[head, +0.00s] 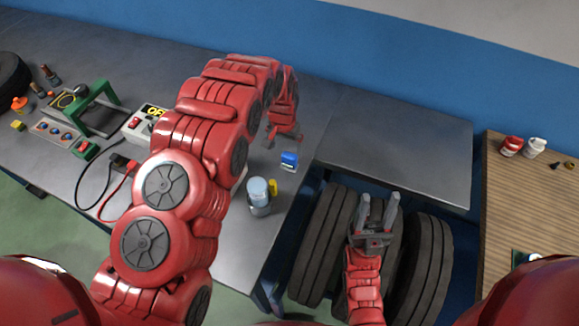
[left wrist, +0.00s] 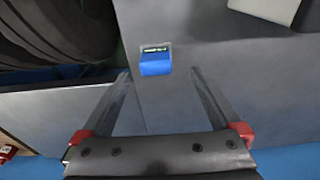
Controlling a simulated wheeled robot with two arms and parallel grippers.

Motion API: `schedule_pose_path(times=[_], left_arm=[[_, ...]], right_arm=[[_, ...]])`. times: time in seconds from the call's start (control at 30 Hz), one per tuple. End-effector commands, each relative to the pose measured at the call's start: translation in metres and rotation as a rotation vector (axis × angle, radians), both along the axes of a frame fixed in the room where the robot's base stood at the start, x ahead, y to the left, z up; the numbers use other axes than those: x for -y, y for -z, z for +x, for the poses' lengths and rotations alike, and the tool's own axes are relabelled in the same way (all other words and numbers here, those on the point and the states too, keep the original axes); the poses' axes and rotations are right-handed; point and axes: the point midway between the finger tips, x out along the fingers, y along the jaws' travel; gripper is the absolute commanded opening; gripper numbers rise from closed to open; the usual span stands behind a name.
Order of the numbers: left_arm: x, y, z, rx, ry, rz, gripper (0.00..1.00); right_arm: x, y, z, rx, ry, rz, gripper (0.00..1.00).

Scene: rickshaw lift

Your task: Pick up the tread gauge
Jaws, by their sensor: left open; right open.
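The tread gauge looks to be the small blue block with a pale, dark-marked strip (head: 289,160) on the grey bench, near its right edge. It also shows in the left wrist view (left wrist: 156,62), beyond and between my fingertips. My left gripper (head: 283,139) is just behind and left of it in the head view, with the fingers apart and empty; it does not touch the block. It also shows in the left wrist view (left wrist: 158,80). My right gripper (head: 379,205) is open and empty, above the dark tires at the lower right.
A clear jar with a pale blue lid (head: 259,195) and a yellow item (head: 273,187) stand near the blue block. Dark tires (head: 322,245) stand beside the grey bench (head: 245,260). Cables, a green frame (head: 100,108) and a switch box (head: 144,124) are on the left. A wooden table (head: 520,210) is on the right.

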Motion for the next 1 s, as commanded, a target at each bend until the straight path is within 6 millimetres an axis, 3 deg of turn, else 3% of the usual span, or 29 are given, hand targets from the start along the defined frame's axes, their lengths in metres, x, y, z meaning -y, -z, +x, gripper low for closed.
schedule_pose_path(times=[0.1, 0.33, 0.6, 0.87, 1.0], left_arm=[[0.001, 0.023, 0.002, -0.002, 0.000, 0.000, 0.97], [0.004, 0.039, 0.004, 0.000, 0.000, 0.000, 0.97], [0.011, 0.081, 0.006, 0.000, 0.001, 0.001, 0.97], [0.011, 0.081, 0.007, 0.001, 0.000, 0.001, 0.97], [0.011, 0.081, 0.007, 0.001, 0.000, 0.001, 0.72]], right_arm=[[0.000, 0.002, 0.000, 0.001, 0.000, 0.000, 0.50], [0.000, 0.004, 0.000, 0.001, 0.000, 0.000, 0.50], [0.000, 0.020, 0.000, 0.001, 0.000, 0.000, 0.50], [0.000, 0.019, 0.000, 0.001, 0.000, 0.000, 0.50], [0.000, 0.019, 0.000, 0.001, 0.000, 0.000, 0.50]])
